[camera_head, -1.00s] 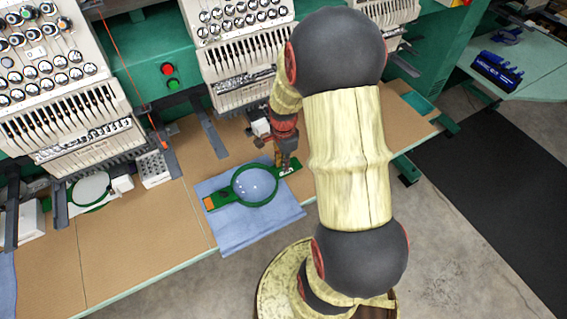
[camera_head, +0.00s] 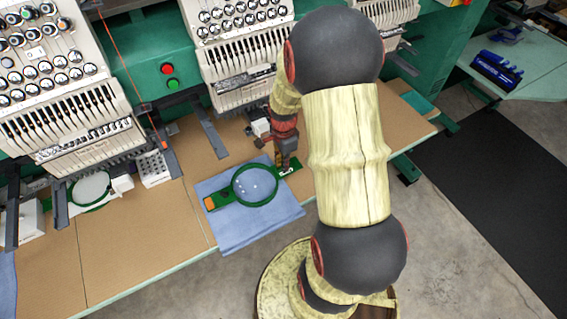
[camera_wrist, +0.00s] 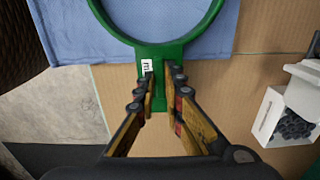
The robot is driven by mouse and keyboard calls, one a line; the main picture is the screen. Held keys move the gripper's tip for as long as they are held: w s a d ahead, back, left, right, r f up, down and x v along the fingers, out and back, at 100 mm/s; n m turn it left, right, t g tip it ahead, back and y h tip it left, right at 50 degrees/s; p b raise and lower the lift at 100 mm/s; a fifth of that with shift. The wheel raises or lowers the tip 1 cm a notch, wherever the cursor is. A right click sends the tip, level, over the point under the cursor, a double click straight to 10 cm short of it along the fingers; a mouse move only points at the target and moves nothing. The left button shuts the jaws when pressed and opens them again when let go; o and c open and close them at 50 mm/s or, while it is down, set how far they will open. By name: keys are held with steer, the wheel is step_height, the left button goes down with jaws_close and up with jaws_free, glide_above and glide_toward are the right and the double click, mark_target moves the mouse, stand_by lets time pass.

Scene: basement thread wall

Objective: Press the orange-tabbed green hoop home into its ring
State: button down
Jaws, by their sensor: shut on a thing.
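The green hoop (camera_head: 235,190) lies over a folded blue cloth (camera_head: 232,234) on the bench, with the cloth showing through its middle. Its orange tab (camera_head: 210,203) points left. My gripper (camera_head: 285,169) is at the opposite end, at the right-hand tab with a white label. In the wrist view my gripper (camera_wrist: 160,84) is shut on the green tab (camera_wrist: 160,54), one finger on each side. The hoop's round part (camera_wrist: 115,32) runs out of the top of that view. I cannot tell a separate ring from the hoop, nor whether the two sit flush.
Stitching machine heads (camera_head: 85,125) line the back of the bench (camera_head: 135,235). Another green hoop (camera_head: 90,188) with white cloth sits at the left. A white container of dark pieces (camera_wrist: 285,118) stands on the board right of my gripper.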

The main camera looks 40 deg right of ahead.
steer(key=shift+f+b, duration=0.35)
steer(key=shift+f, duration=0.75)
stand_by(1.8)
stand_by(0.3)
steer(key=c, duration=1.8)
jaws_free()
step_height(320, 180, up, 12)
